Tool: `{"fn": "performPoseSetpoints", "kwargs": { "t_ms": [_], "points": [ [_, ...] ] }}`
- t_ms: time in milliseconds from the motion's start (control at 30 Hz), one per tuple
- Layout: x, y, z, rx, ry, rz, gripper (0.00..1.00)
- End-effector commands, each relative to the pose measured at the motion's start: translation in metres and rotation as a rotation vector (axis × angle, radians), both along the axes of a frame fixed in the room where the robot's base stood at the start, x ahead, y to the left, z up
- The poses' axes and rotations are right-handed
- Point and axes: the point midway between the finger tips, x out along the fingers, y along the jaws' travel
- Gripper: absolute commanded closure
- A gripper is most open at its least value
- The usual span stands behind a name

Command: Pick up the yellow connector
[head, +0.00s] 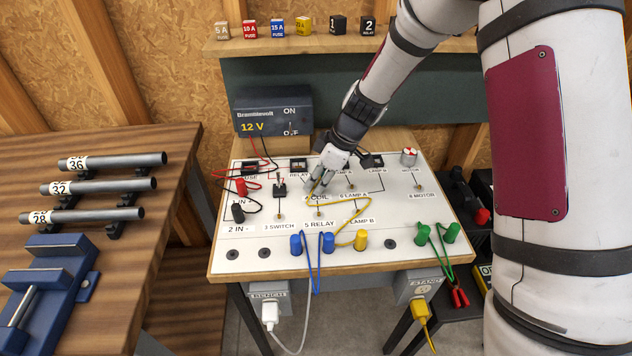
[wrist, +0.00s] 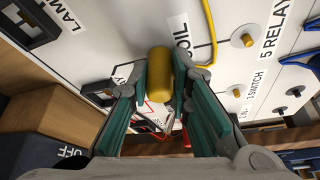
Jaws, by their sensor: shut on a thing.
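A yellow connector (wrist: 160,72) sits between the green-padded fingers of my gripper (wrist: 161,88) in the wrist view, near the COIL label. My gripper is shut on it. In the head view my gripper (head: 318,188) is low over the middle of the white panel and hides most of this connector. A yellow lead (head: 343,217) runs across the panel from near my gripper to a second yellow connector (head: 361,240) upright near the front edge. I cannot tell whether the held connector is seated in a socket.
Blue connectors (head: 327,242) and green connectors (head: 422,235) stand along the panel's front. Red (head: 241,188) and black (head: 238,213) plugs are at left. A dark 12 V supply box (head: 273,113) stands behind the panel (head: 225,262). A fuse shelf (head: 300,46) is further back.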

Motion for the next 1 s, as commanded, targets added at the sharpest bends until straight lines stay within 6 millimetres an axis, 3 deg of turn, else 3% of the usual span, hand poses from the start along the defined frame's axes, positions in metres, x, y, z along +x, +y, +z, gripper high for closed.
{"fn": "performPoseSetpoints", "kwargs": {
  "t_ms": [367, 600, 767, 1000],
  "points": [
    [0.001, 0.000, 0.008, 0.001, -0.003, 0.000, 1.00],
    [0.001, 0.000, 0.037, 0.001, -0.005, 0.000, 1.00],
    [-0.033, -0.007, 0.039, 0.000, 0.001, -0.003, 1.00],
    [-0.096, -0.019, 0.045, -0.001, 0.000, -0.004, 1.00]
  ]
}}
